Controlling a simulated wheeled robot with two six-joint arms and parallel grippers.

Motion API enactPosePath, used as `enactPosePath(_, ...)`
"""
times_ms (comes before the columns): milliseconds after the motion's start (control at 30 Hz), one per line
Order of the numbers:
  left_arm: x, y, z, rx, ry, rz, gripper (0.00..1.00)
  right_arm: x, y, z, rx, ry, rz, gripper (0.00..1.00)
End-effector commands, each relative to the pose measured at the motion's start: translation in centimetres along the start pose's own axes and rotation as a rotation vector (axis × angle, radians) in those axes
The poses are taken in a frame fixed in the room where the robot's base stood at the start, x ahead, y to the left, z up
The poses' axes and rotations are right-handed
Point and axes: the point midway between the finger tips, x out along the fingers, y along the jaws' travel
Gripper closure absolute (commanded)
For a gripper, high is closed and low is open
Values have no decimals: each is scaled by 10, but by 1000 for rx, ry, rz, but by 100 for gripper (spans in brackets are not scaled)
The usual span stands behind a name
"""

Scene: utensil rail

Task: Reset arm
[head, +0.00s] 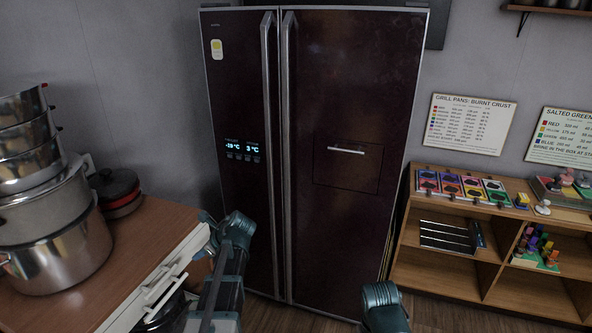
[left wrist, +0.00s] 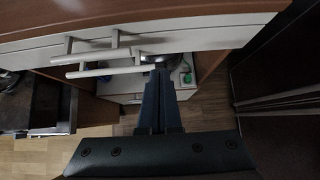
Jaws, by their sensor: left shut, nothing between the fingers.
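My left arm rises from the lower middle of the head view. Its gripper (head: 207,219) is beside the right end of the wooden counter, in front of the dark fridge. In the left wrist view the dark fingers (left wrist: 160,88) are together, with nothing between them. They reach up the picture toward the white drawer fronts under the counter, right of the bar handles, and hold nothing. Of my right arm only a teal link shows at the bottom of the head view; its gripper is out of sight.
The wooden counter (head: 150,225) holds stacked steel pots (head: 55,235) and a dark lidded pot (head: 117,188). White bar handles (left wrist: 105,67) stick out from the drawer fronts. The tall fridge (head: 350,90) stands behind; a wooden shelf (head: 450,283) stands right. Bare floor (left wrist: 195,110) shows below.

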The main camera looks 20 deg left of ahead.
Motion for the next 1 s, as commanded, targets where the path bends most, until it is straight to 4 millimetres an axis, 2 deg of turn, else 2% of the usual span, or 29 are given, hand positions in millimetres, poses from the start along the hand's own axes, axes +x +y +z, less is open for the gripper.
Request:
enactPosePath(67, -3, 0, -6, -17, 8, -5, 100, 0, 0, 0, 0, 0, 0, 50)
enactPosePath(167, -19, -2, -32, -103, 51, -22, 100, 2, 0, 0, 0, 0, 0, 50)
enactPosePath(267, -48, -3, -81, -267, 138, -35, 100, 5, 0, 0, 0, 0, 0, 50)
enactPosePath(433, -108, 11, -177, -598, 325, 16, 100, 9, -1, 0, 0, 0, 0, 50)
enactPosePath(600, -167, 43, -262, -890, 474, 157, 100, 13, -1, -1, 1, 0, 0, 50)
enactPosePath(700, -195, 66, -299, -1023, 524, 258, 100, 15, -1, -1, 1, 0, 0, 50)
enactPosePath(833, -221, 92, -332, -1147, 552, 373, 100, 17, -2, -1, 1, 0, 0, 50)
enactPosePath(1000, -238, 109, -352, -1228, 558, 456, 100, 18, -2, -1, 1, 0, 0, 50)
